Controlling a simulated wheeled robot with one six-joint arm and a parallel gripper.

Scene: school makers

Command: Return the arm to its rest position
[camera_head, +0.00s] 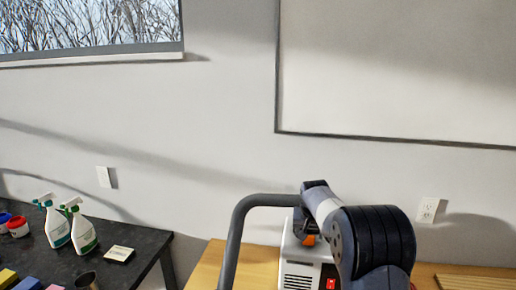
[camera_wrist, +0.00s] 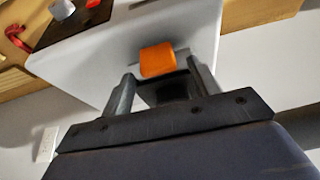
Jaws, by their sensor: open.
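My gripper (camera_wrist: 160,72) is open in the wrist view, its two grey fingers apart. An orange block-shaped part (camera_wrist: 157,59) shows just past and between the fingertips, against a white surface; I cannot tell whether a finger touches it. In the head view my arm (camera_head: 376,245) is bent over the wooden table at the lower right, reaching down toward a white machine (camera_head: 298,277) with vents and a red switch. A bit of orange (camera_head: 309,240) shows there under the wrist. My fingers are hidden in the head view.
The wooden table (camera_head: 208,270) carries the white machine. A thick dark curved tube (camera_head: 235,235) rises left of my arm. A dark table (camera_head: 140,254) at left holds spray bottles (camera_head: 83,232), jars and small blocks. The wall with a framed board (camera_head: 400,70) stands behind. Air above the tables is clear.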

